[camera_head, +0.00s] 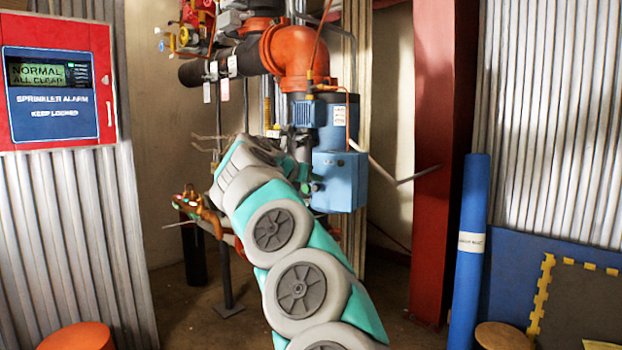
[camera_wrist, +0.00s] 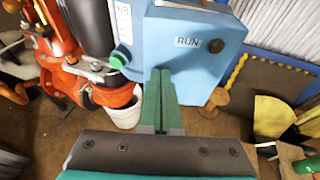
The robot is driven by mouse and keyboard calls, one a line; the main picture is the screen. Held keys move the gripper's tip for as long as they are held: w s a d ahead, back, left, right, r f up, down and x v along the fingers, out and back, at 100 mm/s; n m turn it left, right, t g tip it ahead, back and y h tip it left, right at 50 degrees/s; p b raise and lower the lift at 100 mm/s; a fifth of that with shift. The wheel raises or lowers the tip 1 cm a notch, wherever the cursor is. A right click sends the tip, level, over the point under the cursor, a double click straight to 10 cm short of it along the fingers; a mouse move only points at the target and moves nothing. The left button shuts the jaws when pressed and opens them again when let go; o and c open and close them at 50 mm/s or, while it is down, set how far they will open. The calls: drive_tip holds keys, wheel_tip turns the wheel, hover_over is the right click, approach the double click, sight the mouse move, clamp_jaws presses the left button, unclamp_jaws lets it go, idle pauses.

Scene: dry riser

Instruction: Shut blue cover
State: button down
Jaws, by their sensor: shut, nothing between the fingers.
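The blue cover (camera_wrist: 190,45), marked RUN with a dark knob, fills the top middle of the wrist view. In the head view a blue box (camera_head: 342,182) hangs below a blue housing on the pipework. I cannot tell which face there is the cover, or how far open it stands. My gripper (camera_wrist: 160,75) shows its two green fingers pressed together, empty, in front of the cover's lower left part. Whether the fingertips touch it is unclear. In the head view my arm hides most of the gripper.
Orange and black pipework (camera_head: 300,60) rises above and left of the blue box. A thin grey rod (camera_head: 375,163) sticks out to its right. A red column (camera_head: 436,170) and a blue roll (camera_head: 470,250) stand further right. A white bucket (camera_wrist: 125,115) is below in the wrist view.

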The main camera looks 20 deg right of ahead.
idle(0.3)
drive_tip(key=shift+w+d+r+m+g+h+p, duration=0.15)
drive_tip(key=shift+w+m+g+h+p, duration=0.15)
drive_tip(key=shift+w+m+g+p, duration=0.5)
drive_tip(key=w+d+g+h+p, duration=0.1)
drive_tip(key=p, duration=0.4)
drive_tip(key=shift+w+m, duration=0.3)
drive_tip(key=shift+m, duration=0.1)
drive_tip(key=shift+f, duration=0.2)
